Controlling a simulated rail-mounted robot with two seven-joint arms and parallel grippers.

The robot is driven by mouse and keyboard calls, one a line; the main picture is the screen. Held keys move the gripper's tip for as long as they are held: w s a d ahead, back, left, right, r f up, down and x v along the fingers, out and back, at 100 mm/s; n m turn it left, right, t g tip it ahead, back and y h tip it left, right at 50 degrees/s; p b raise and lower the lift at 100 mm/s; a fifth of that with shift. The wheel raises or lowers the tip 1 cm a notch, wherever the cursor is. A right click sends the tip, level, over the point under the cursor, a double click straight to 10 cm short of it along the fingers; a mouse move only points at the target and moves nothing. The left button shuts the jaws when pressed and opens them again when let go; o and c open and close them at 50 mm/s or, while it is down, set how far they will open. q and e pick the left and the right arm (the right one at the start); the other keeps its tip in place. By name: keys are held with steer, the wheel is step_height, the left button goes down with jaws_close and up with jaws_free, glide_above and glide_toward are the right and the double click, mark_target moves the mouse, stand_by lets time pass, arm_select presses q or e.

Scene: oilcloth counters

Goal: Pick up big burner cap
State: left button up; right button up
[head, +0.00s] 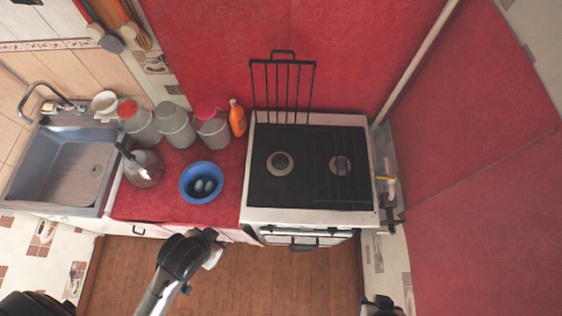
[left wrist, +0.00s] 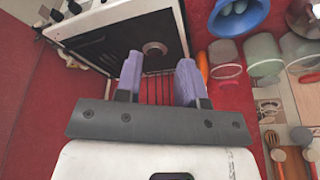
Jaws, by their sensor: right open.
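Two round burners show on the black top of the stove (head: 262,195): a left burner (head: 280,163) with a dark centre in a pale ring, and a right burner (head: 340,165) behind grate bars. I cannot tell which one bears the big burner cap. One burner (left wrist: 154,48) also shows in the left wrist view. My left gripper (left wrist: 158,75) is open and empty, its two lavender fingers apart, clear of the stove. My right gripper (head: 380,303) is open, mostly cut off at the bottom edge of the head view, in front of the stove.
A black grate (head: 283,85) stands upright at the stove's back. A blue bowl (head: 201,182), an orange bottle (head: 237,118) and several jars stand on the red counter to the left, beside the sink (head: 70,170). A red wall closes the right side.

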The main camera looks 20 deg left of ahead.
arm_select(q)
steer(key=shift+o, duration=0.4)
steer(key=o, duration=0.7)
steer(key=shift+d, duration=0.2)
steer(key=o, duration=0.4)
steer(key=shift+a, duration=0.15)
